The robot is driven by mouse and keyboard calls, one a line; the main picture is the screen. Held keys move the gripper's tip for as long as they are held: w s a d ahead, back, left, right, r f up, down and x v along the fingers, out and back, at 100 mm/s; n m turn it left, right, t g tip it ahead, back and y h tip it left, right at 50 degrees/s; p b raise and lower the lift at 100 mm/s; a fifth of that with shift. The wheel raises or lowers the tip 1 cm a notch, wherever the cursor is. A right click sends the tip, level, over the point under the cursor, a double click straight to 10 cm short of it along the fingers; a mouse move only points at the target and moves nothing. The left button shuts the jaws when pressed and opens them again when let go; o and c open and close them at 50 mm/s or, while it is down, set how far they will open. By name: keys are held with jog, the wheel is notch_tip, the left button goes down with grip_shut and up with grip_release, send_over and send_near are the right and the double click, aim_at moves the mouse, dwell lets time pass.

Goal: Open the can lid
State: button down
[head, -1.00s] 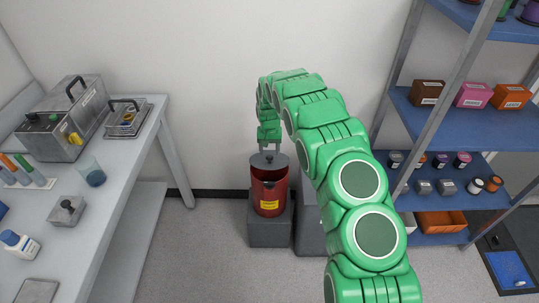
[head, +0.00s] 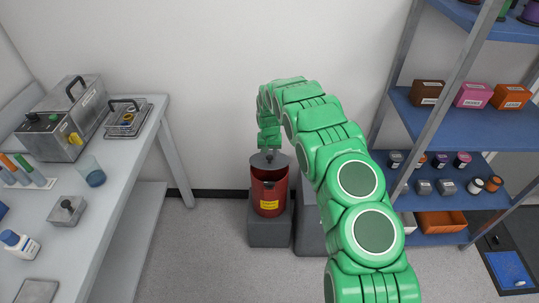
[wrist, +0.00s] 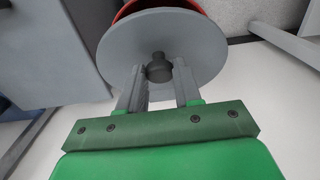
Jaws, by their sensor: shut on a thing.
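The red can (head: 270,193) stands upright on a grey block, with a yellow label on its front. Its round grey lid (head: 263,161) is at the top, and a dark opening shows beneath the lid's front edge. In the wrist view the lid (wrist: 122,48) is a broad disc with a dark knob (wrist: 158,66) at its middle, and red of the can shows beyond its far edge. My gripper (wrist: 159,76) is shut on the knob, one finger on each side. In the head view my gripper (head: 269,148) is directly above the lid; its fingertips are hard to make out.
Another grey block (head: 310,232) stands right of the can's block (head: 268,232), partly behind my arm. A bench (head: 128,175) with instruments is at left. A blue shelf unit (head: 430,130) with boxes is at right. The floor in front is clear.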

jog(key=shift+w+a+r, duration=0.1)
jog(key=shift+w, duration=0.15)
jog(key=shift+w+a+r+g, duration=0.2)
jog(key=shift+w+r+g, duration=0.25)
jog(key=shift+w+g, duration=0.1)
jog(key=shift+w+a+r+g, duration=0.15)
jog(key=shift+w+r+g, duration=0.3)
jog(key=shift+w, duration=0.05)
jog(key=shift+w+r+g, duration=0.1)
jog(key=shift+r+g, duration=0.05)
jog(key=shift+g, duration=0.15)
jog(key=shift+w+r, duration=0.1)
jog(key=shift+r, duration=0.05)
jog(key=shift+d, duration=0.1)
dwell(0.3)
